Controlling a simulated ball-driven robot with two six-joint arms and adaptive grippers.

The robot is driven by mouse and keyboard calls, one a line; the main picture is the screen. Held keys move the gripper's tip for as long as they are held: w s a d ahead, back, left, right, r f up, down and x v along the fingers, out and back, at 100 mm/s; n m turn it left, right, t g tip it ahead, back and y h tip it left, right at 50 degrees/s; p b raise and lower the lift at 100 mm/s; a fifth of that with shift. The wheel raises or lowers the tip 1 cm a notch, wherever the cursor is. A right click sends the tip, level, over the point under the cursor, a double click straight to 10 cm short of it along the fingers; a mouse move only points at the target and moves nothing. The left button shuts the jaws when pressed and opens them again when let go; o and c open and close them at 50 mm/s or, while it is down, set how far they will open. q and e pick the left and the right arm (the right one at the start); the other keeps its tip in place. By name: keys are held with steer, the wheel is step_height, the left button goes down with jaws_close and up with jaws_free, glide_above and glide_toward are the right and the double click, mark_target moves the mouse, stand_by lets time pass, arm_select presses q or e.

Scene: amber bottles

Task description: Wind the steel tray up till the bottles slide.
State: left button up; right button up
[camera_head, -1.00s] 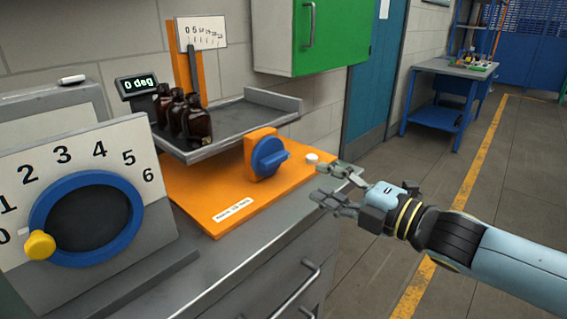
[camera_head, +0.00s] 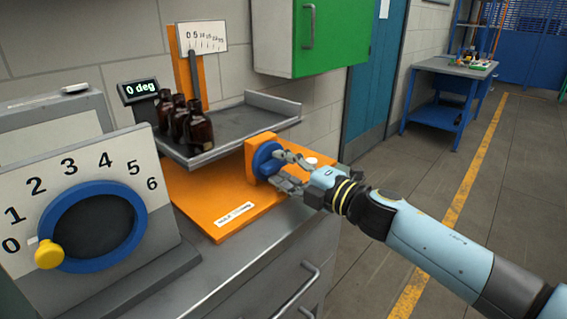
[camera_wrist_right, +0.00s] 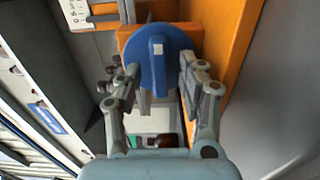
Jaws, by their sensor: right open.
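The steel tray (camera_head: 235,130) sits level above the orange base (camera_head: 205,200). Several amber bottles (camera_head: 198,130) stand upright at its left end. The display (camera_head: 140,90) reads 0 deg, and the pointer (camera_head: 193,70) stands near the low end of the scale (camera_head: 206,38). A blue knob (camera_head: 267,159) is on an orange block (camera_head: 252,150) in front of the tray. My right gripper (camera_head: 279,170) is open at the knob. In the right wrist view the blue knob (camera_wrist_right: 157,60) lies between the open fingers; contact cannot be told. My left gripper is not in view.
A large dial with a blue ring (camera_head: 55,220) and yellow knob (camera_head: 49,254) stands at the left, marked 0 to 6. A green cabinet (camera_head: 325,40) hangs behind. A small white round piece (camera_head: 310,162) is close to my right gripper. The floor at right is clear.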

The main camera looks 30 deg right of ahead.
steer(key=shift+w, duration=0.1)
jaws_close()
stand_by(0.4)
steer(key=m+p, duration=0.4)
steer(key=shift+r+m, duration=0.15)
steer(key=shift+m, duration=0.15)
steer(key=m+p, duration=0.3)
steer(key=m, duration=0.1)
steer(key=shift+p, duration=0.35)
steer(key=m+p, duration=0.3)
steer(key=m, duration=0.2)
steer(key=m+p, duration=0.2)
steer(key=m, duration=0.3)
steer(key=shift+f, duration=0.2)
